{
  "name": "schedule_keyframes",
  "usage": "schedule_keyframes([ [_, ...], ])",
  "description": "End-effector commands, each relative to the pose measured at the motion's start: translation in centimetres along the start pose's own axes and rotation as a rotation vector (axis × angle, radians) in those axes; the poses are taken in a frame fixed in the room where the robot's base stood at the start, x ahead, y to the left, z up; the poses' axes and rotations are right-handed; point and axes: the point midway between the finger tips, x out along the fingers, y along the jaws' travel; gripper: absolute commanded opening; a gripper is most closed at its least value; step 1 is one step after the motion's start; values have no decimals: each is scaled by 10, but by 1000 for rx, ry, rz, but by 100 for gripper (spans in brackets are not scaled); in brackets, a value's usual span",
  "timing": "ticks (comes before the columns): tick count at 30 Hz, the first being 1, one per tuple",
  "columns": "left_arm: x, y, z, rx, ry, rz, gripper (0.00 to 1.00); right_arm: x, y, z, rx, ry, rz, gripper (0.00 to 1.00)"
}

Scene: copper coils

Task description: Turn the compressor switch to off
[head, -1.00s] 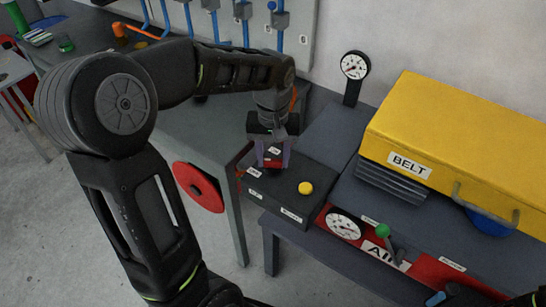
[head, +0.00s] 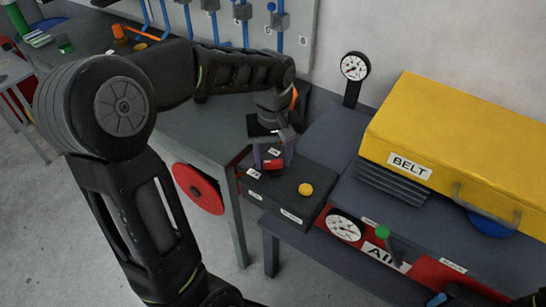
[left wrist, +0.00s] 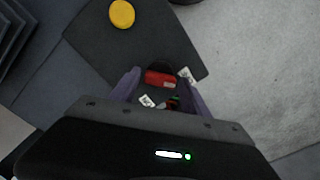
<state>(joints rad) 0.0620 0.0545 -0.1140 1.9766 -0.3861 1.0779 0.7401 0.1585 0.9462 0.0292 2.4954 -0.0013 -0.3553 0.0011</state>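A dark switch box (head: 278,190) with small white labels lies on the bench. It carries a yellow button (head: 305,189) and a red switch knob (head: 273,165), which also shows in the left wrist view (left wrist: 159,78). My left gripper (head: 273,160) reaches down over the box, its two purple fingers on either side of the red knob. In the left wrist view the fingers (left wrist: 160,82) stand apart, with a narrow gap beside the knob. The words on the labels are too small to read.
A yellow BELT case (head: 450,135) stands to the right. A gauge (head: 354,66) rises behind, and a green-knobbed lever (head: 383,232) stands by the red AIR panel at the front. A red disc (head: 198,188) is on the left table's side.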

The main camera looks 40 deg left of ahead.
Motion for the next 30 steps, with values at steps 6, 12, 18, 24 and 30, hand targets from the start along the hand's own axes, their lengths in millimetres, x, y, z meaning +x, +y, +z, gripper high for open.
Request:
schedule_keyframes([
  [6, 0, 0, 0, 1, -1, -1, 65, 0, 0, 0, 0, 0, 0, 36],
  [12, -1, 0, 0, 2, -1, -1, 65, 0, 0, 0, 0, 0, 0, 36],
  [18, -20, 1, 0, 2, 2, 1, 65, 1, 0, 0, 0, 0, 0, 36],
  [24, -53, 0, 0, 1, 2, 2, 65, 2, 1, 0, 0, 0, 0, 36],
  [30, -76, 0, 0, 1, 0, 1, 65, 2, 1, 0, 0, 0, 0, 36],
])
